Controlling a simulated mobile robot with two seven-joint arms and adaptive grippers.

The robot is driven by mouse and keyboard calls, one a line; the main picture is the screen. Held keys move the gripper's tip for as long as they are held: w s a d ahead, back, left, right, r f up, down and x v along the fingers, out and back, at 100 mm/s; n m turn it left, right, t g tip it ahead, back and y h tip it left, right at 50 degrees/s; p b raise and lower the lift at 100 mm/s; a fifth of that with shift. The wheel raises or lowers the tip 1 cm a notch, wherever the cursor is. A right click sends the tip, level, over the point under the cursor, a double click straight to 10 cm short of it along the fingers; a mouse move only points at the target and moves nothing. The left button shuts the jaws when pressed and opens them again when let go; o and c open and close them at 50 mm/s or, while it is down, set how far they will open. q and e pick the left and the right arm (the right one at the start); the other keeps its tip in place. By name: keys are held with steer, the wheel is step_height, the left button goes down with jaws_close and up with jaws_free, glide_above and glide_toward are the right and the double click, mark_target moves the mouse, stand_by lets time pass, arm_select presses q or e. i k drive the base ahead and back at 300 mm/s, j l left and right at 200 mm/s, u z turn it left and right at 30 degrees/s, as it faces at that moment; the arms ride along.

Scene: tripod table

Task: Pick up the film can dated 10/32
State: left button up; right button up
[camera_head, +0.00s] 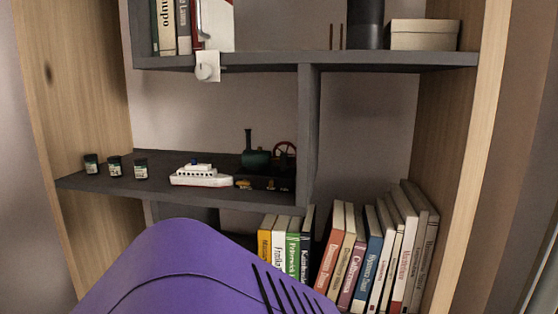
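Three small dark film cans with pale labels stand in a row at the left end of the middle shelf: the left can (91,165), the middle can (115,166) and the right can (141,169). Their labels are too small to read, so I cannot tell which is dated 10/32. Neither of my grippers shows in the head view.
The dark middle shelf (85,183) also holds a white toy ship (200,176) and a dark green toy steam engine (256,159). Books (379,260) fill the lower shelf. A large purple rounded shape (180,268) blocks the lower foreground.

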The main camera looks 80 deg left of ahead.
mark_target(142, 173)
steer(key=u, duration=3.45)
